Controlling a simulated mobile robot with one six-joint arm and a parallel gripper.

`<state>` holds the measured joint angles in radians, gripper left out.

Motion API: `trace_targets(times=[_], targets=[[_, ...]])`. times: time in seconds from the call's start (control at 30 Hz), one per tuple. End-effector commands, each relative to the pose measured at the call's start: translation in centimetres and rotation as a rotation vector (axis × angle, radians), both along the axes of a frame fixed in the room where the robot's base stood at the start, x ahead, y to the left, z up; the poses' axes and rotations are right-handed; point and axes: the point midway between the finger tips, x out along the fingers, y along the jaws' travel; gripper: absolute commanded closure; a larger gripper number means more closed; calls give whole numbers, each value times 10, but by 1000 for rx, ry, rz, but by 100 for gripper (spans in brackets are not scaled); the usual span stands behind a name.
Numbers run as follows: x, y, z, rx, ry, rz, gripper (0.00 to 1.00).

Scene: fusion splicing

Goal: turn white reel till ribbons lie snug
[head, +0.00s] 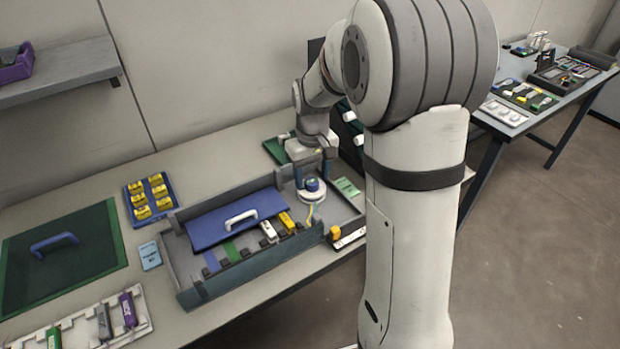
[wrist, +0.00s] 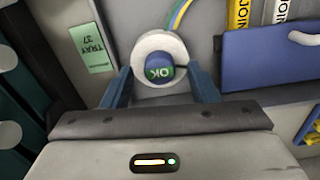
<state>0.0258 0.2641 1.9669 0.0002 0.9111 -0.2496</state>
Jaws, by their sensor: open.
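The white reel (head: 313,197) sits at the right end of the grey splice tray (head: 185,262). My gripper (head: 311,180) is open over the reel. In the wrist view its two blue fingers stand on either side of the white reel (wrist: 143,47); whether they touch it, I cannot tell. Blue, green and yellow ribbons (wrist: 181,16) run from the reel's top edge in a curve. Their lie under the gripper is partly hidden.
A blue lid (head: 210,231) with a white handle lies on the tray, beside yellow and white joint pieces (head: 268,231). A green "TRAY 37" card (wrist: 95,48) lies next to the reel. A blue rack of yellow pieces (head: 128,196) and a green mat (head: 100,240) stand left.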

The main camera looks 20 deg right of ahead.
Motion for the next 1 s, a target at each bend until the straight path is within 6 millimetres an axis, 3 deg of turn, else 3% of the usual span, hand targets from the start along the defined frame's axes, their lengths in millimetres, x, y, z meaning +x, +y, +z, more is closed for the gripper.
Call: trace_targets(times=[0.1, 0.33, 0.87, 1.0], targets=[[0, 0, 24, 0, -4, 0, 46], [-2, 0, 57, -1, -2, 0, 46], [-2, 0, 64, 0, 0, 0, 46], [-12, 1, 74, 0, -11, -9, 46]])
